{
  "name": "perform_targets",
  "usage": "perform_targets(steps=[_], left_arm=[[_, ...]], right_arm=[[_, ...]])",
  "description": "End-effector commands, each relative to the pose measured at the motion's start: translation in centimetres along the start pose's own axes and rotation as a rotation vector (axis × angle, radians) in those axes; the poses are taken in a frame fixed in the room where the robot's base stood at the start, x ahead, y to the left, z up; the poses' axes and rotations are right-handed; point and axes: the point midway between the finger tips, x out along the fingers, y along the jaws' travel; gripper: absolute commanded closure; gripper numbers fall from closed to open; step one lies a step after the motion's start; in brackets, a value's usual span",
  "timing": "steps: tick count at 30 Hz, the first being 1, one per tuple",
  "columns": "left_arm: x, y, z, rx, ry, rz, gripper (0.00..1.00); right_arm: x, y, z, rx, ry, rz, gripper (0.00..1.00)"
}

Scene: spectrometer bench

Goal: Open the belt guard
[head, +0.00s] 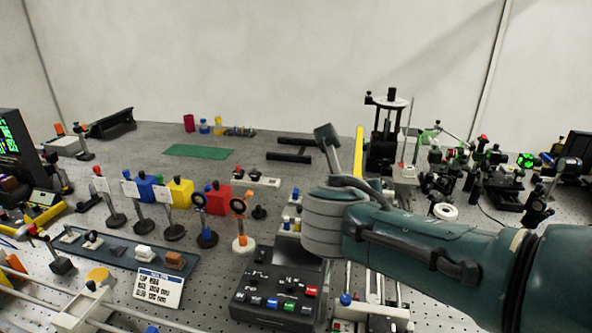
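I cannot clearly make out a belt guard. A narrow upright yellow panel (358,152) stands just beyond my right wrist and may be part of it; its lower end is hidden behind my arm. My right gripper (327,137) reaches in from the right, over the middle of the bench, with a grey finger pointing up and away. It appears just left of the yellow panel, with a gap between them in the picture. Only one finger shows clearly, so its opening cannot be told. I see nothing held in it. My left gripper is not in view.
A black control box (275,298) with coloured buttons sits below my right wrist. Mounted optics, including an orange-ringed one (239,207), stand to the left. A black post stand (386,140) rises behind the yellow panel. Bare bench lies around the green mat (198,152).

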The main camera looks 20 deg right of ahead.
Motion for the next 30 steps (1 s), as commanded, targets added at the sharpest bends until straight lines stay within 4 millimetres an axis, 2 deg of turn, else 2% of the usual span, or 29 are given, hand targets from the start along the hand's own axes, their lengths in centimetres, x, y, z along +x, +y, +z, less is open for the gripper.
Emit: perform_targets(steps=[13, 14, 21, 30], left_arm=[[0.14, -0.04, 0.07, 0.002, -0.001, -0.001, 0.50], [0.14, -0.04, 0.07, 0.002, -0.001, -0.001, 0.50], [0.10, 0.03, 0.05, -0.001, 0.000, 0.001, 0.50], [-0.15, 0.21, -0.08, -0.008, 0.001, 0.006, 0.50]], right_arm=[[0.11, 0.15, -0.48, 0.002, 0.011, 0.003, 1.00], [0.12, 0.14, -0.50, 0.001, 0.011, 0.003, 0.85], [0.06, 0.15, -0.31, 0.001, 0.007, 0.002, 0.58], [-0.25, 0.17, -0.08, 0.001, 0.004, 0.003, 0.58]])
